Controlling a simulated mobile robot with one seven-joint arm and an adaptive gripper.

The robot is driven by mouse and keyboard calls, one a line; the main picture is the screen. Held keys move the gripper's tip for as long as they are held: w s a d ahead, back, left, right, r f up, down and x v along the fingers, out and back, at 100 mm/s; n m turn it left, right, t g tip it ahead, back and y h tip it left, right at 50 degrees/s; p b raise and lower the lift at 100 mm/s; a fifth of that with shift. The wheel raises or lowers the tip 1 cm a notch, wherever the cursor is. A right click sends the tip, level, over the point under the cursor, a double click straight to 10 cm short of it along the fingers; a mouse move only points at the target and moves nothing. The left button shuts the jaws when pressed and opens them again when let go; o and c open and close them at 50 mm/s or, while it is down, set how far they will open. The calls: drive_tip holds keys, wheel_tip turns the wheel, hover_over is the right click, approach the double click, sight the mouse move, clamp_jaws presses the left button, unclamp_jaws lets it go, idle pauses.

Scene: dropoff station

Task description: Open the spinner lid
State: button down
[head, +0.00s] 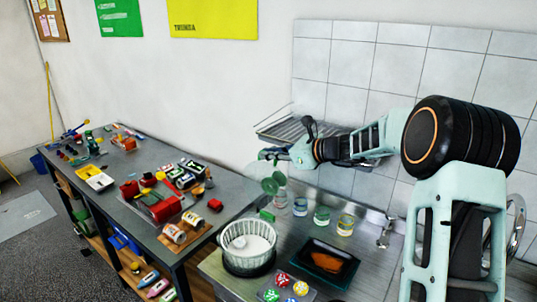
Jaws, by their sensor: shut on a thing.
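The spinner (248,260) stands on the grey counter, a white slatted basket on a dark base. Its top is uncovered and its pale inside shows. A green tab (266,215) is at its right rear rim. A green round piece (270,185), which looks like the spinner lid, is raised above and behind the basket, just below my gripper. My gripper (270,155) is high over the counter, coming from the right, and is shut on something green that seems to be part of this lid. The fingertips are small and the exact contact is unclear.
Several small jars (322,216) stand right of the lid. A dark tray (326,263) with an orange-brown item and several coloured balls (283,279) are in front. A wire rack (290,128) is on the wall behind my gripper. A cluttered table (120,165) stands at left.

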drive_tip(key=shift+s+d+f, duration=0.1)
drive_tip(key=shift+f, duration=0.25)
drive_tip(key=c, duration=2.1)
unclamp_jaws()
drive_tip(key=shift+r, duration=0.2)
drive_tip(key=v, duration=1.1)
drive_tip(key=shift+s+d+r, duration=0.1)
drive_tip(key=shift+s+d, duration=0.1)
drive_tip(key=shift+d, duration=0.15)
